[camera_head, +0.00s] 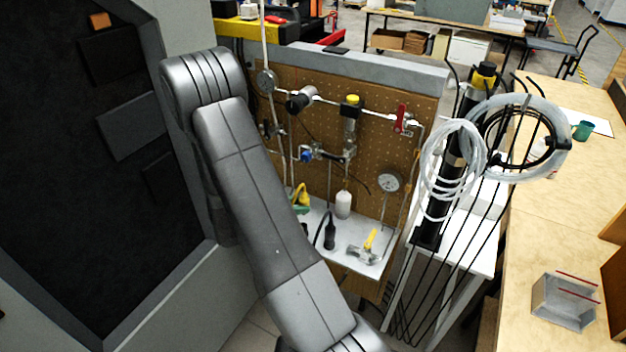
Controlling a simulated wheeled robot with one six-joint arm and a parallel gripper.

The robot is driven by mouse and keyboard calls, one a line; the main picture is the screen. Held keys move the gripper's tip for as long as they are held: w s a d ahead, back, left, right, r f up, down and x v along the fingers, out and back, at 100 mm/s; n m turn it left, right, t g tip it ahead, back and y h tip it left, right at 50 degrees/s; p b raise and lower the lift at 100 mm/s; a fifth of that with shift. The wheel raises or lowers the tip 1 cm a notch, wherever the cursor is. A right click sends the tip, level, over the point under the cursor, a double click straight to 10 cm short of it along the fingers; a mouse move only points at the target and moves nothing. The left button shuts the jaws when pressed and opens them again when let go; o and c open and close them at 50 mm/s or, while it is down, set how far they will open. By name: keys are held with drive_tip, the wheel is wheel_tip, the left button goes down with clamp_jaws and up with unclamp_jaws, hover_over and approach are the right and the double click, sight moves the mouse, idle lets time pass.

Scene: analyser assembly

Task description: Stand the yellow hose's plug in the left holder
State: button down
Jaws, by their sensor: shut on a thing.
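My grey arm crosses the view from the upper left to the bottom edge, and its end runs out of the frame. My gripper is not in view, so what it holds is hidden. A small yellow piece (302,194) with a green part below it shows just right of my arm, at the back of the white shelf (318,212). I cannot tell whether it belongs to the yellow hose. A black plug-like part (330,233) with a dark cable stands upright on the shelf. I cannot make out the left holder; my arm covers the shelf's left side.
A pegboard (380,100) carries pipes, a red-handled valve (401,120) and a gauge (388,182). A yellow-handled valve (370,240) lies on the shelf near a white bottle (343,204). Coiled hoses (453,170) hang at right, beside a wooden bench (530,230) with a metal box (563,302).

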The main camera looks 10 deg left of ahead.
drive_tip(key=shift+n+t, duration=0.4)
drive_tip(key=shift+t, duration=0.2)
drive_tip(key=shift+w+a+f+b, duration=0.15)
drive_tip(key=shift+f+b, duration=0.65)
drive_tip(key=shift+f, duration=0.55)
drive_tip(key=shift+w+a+f+b, duration=0.15)
drive_tip(key=shift+f+b, duration=0.6)
drive_tip(key=shift+f, duration=0.6)
drive_tip(key=shift+s+r, duration=0.1)
drive_tip(key=shift+f+b, duration=0.3)
drive_tip(key=shift+b, duration=0.45)
drive_tip(key=shift+f+b, duration=0.35)
drive_tip(key=shift+b, duration=0.05)
drive_tip(key=shift+f+b, duration=0.5)
drive_tip(key=shift+b, duration=0.15)
drive_tip(key=c, duration=1.1)
unclamp_jaws()
